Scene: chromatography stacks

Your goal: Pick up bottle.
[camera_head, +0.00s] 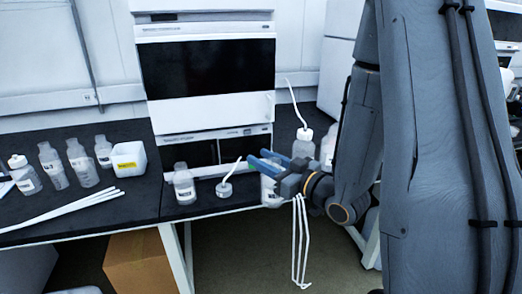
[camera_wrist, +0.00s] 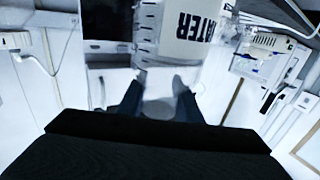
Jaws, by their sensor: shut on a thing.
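My gripper (camera_head: 265,165) is shut on a clear bottle (camera_head: 269,191) at the bench's front edge, right of the small jar. The fingers close near the bottle's top, and the gripper hides part of it. In the wrist view the fingers (camera_wrist: 158,82) are on either side of the bottle's upper end. The bottle (camera_wrist: 188,40) there has a white label with dark letters that read in part "ATER". I cannot tell whether its base touches the bench.
A labelled bottle (camera_head: 184,184) and a small jar (camera_head: 224,188) with a tube stand left of my gripper. A tubed bottle (camera_head: 303,145) stands behind. The instrument stack (camera_head: 205,28) rises behind. Several bottles and a white tub (camera_head: 128,158) are at left. White tubes (camera_head: 299,245) hang below my gripper.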

